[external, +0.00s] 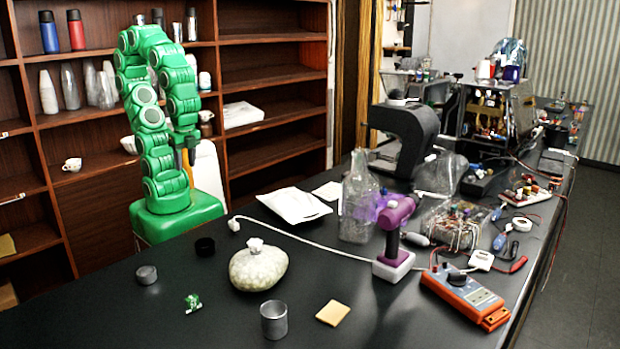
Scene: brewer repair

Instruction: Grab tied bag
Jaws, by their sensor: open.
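The tied bag (259,269) is a pale, rounded, speckled bag with a white knotted top. It sits upright on the dark table (200,325), left of the middle. My green arm stands at the table's far left side, folded up, with its end hanging down. My gripper (188,163) is small and partly hidden against the arm at the end of that fold. It is open, above and to the left of the bag and well apart from it. Nothing shows in it.
A white cable (310,242) runs behind. A purple drill (395,235) and electronics crowd the right.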

